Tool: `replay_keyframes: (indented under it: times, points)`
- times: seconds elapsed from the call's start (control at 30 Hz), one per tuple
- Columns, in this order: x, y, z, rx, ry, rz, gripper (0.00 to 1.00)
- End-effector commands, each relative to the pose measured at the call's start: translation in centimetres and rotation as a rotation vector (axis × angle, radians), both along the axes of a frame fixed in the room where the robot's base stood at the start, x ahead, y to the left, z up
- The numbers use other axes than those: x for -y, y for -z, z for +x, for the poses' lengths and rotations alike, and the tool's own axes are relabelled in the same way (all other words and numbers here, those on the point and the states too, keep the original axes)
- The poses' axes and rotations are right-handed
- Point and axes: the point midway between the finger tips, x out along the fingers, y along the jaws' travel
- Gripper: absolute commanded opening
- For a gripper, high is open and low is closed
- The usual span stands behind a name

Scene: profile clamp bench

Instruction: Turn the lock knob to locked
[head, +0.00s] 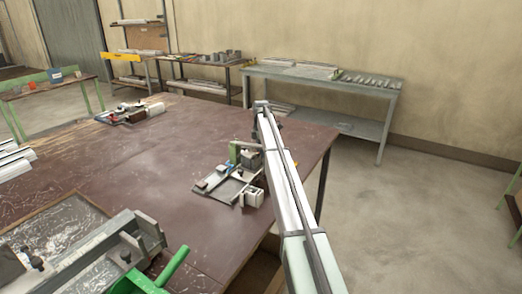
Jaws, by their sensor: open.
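A small clamp fixture (226,187) with a pale grey base stands near the right edge of the brown table. My gripper (251,160) is at the back of this fixture, just right of the green part. It is open, small and partly hidden by my arm. I cannot tell whether it touches the fixture. The lock knob cannot be made out on this fixture; its back right side is covered by my arm and gripper.
A large grey clamp (95,262) with a green handle (172,268) fills the near left corner. Another small fixture (130,113) stands at the table's far left, and white profiles (14,160) lie at its left edge. The middle of the brown table (140,165) is clear.

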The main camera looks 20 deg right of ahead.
Motion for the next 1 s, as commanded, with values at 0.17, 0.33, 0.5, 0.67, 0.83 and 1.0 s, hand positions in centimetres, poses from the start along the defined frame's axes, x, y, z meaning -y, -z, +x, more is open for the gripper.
replay_keyframes:
  times: [0.17,0.33,0.5,0.67,0.83,1.0]
  points:
    - [0.00,-0.03,0.00,0.000,0.000,0.000,0.40]
    - [0.00,-0.04,0.00,0.000,0.000,0.000,0.24]
    - [0.00,-0.04,0.00,0.000,0.000,0.000,0.08]
    - [0.00,-0.05,0.00,0.000,0.000,0.000,0.00]
    - [0.00,-0.05,0.00,0.000,0.015,0.000,0.00]
    - [0.00,-0.05,0.00,-0.001,0.076,0.000,0.00]
